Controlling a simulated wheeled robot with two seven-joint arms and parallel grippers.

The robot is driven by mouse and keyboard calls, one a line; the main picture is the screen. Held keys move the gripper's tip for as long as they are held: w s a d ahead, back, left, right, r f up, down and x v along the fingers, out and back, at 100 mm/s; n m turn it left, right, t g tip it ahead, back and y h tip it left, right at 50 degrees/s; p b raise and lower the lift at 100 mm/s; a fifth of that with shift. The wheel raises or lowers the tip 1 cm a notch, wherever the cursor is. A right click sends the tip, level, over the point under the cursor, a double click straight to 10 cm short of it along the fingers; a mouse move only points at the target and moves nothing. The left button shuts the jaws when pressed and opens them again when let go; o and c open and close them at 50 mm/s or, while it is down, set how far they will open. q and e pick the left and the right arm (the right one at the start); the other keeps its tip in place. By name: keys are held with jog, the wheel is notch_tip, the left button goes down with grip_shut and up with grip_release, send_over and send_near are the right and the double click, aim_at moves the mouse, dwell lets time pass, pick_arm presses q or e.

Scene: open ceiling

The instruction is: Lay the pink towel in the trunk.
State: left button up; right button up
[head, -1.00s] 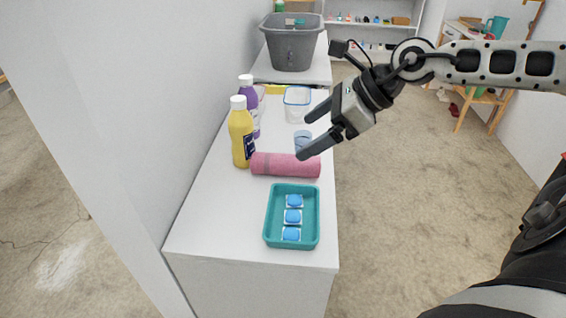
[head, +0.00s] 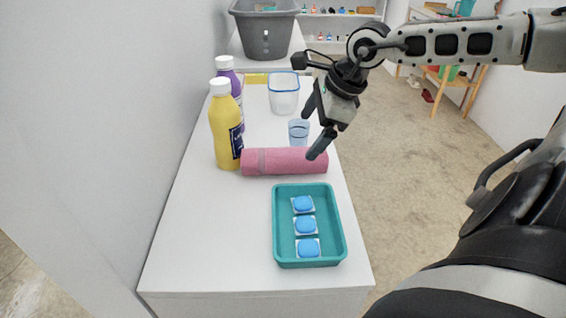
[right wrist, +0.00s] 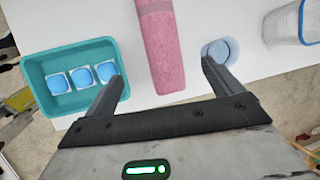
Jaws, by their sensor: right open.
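The pink towel (head: 285,161) is rolled up and lies across the white counter, between the yellow bottle and the counter's right edge. It also shows in the right wrist view (right wrist: 162,45), beyond and between the fingers. My right gripper (head: 313,130) is open and empty, above the towel's right end and apart from it. In the right wrist view its fingertips (right wrist: 162,75) are spread to either side of the towel's near end. My left gripper is not in view. No trunk can be made out in these frames.
A teal tray (head: 340,225) with blue items stands in front of the towel. The yellow bottle (head: 226,130) and a purple bottle (head: 228,72) stand left. A glass (head: 299,132) and a clear container (head: 284,98) stand behind. A grey bin (head: 264,38) is farther back.

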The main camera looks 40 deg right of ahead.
aim_at(295, 151)
jog(key=x, duration=0.3)
jog(key=shift+w+a+f, duration=0.15)
jog(key=shift+w+f, duration=0.1)
jog(key=shift+f, duration=0.05)
jog(key=shift+d+x, duration=0.2)
jog(key=shift+x, duration=2.9)
jog(key=c, duration=1.1)
jog(key=shift+c, duration=0.5)
jog(key=shift+r, duration=0.15)
